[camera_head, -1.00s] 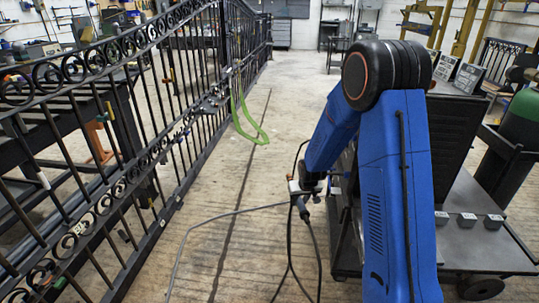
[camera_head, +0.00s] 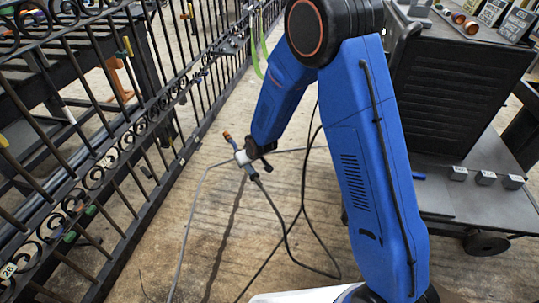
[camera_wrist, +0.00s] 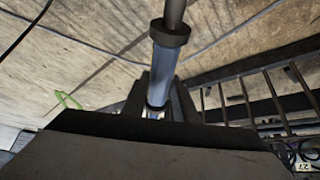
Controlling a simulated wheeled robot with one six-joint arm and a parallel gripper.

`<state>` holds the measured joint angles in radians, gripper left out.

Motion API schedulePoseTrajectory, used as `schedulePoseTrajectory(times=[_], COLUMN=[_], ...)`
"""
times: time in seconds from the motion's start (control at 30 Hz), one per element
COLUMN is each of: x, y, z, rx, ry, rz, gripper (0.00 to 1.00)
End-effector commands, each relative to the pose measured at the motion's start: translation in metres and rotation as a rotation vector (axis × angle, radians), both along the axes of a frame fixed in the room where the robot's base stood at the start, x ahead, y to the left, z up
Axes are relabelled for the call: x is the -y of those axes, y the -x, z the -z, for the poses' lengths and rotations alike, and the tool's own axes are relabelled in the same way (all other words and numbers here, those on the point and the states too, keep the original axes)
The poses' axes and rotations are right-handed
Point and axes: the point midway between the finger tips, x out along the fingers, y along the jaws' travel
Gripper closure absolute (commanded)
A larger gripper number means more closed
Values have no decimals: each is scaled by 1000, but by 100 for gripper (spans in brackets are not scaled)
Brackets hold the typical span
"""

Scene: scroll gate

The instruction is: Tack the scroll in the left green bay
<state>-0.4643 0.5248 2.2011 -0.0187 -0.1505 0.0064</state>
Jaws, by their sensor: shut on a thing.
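The torch is tilted up and left, over the floor and apart from the gate. In the wrist view its blue-grey body with a dark collar (camera_wrist: 170,38) runs between the jaws. The black iron gate (camera_head: 122,150) stands left of my gripper, with a row of dark scrolls (camera_head: 122,146) along it. Small green pieces (camera_head: 70,237) show at the gate's lower left. I cannot tell which bay is the left green one.
A dark tool cart (camera_head: 455,95) with small grey blocks on its lower shelf stands at the right. Loose cables (camera_head: 287,235) loop over the floor. A green strip (camera_head: 262,45) hangs by the gate's far part.

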Motion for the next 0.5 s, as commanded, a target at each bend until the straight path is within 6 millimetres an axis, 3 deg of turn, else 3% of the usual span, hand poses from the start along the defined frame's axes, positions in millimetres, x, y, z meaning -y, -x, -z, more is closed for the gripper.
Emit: schedulePoseTrajectory(times=[0.1, 0.5], x=[-44, -172], y=[19, 99], z=[5, 17], rx=[20, 83], ry=[-11, -59], rz=[-69, -288], gripper=[100, 100])
